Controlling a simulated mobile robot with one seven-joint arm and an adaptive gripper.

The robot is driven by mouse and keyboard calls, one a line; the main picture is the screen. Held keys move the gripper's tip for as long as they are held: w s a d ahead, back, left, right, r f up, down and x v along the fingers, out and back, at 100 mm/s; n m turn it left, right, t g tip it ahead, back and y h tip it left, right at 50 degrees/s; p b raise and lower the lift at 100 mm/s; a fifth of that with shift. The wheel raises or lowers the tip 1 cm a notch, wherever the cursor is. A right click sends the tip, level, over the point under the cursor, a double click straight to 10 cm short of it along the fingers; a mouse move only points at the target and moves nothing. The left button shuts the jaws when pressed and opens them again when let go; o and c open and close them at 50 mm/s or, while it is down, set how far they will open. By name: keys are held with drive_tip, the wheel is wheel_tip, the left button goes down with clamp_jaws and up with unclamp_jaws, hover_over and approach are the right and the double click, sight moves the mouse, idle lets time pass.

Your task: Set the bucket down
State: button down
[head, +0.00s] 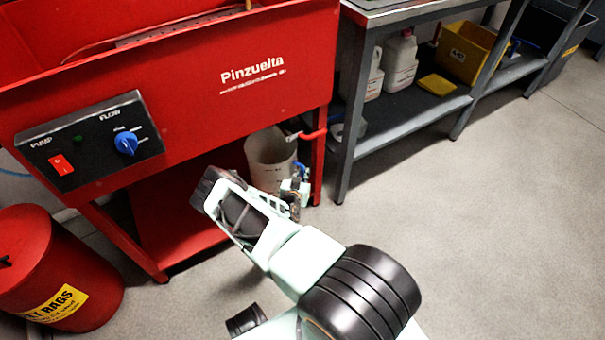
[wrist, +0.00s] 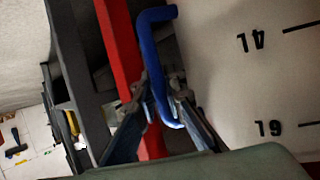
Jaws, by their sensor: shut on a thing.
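The bucket (head: 268,152) is a whitish tub, upright under the right end of the red washer. Its lower part is partly behind my arm, so I cannot tell whether its base touches anything. In the wrist view the bucket's pale wall (wrist: 255,75) with printed scale marks fills the right side. A blue bent handle (wrist: 153,50) runs down between my fingers. My gripper (wrist: 160,98) is shut on this blue handle, beside the bucket wall. In the head view my gripper (head: 296,187) is small and partly hidden by my arm.
The red washer (head: 215,75) stands over the bucket, with a red leg (head: 318,160) close to my gripper. A grey bench (head: 405,120) with jugs and a yellow bin (head: 466,52) is to the right. A red rag can (head: 50,265) stands left. Floor at right is clear.

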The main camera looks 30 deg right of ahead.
drive_tip(key=c, duration=2)
unclamp_jaws()
drive_tip(key=shift+r+p, duration=0.25)
drive_tip(key=shift+p, duration=0.05)
drive_tip(key=p+v, duration=0.3)
drive_tip(key=v, duration=0.9)
drive_tip(key=shift+s+d+f+p, duration=0.1)
drive_tip(key=shift+p, duration=0.2)
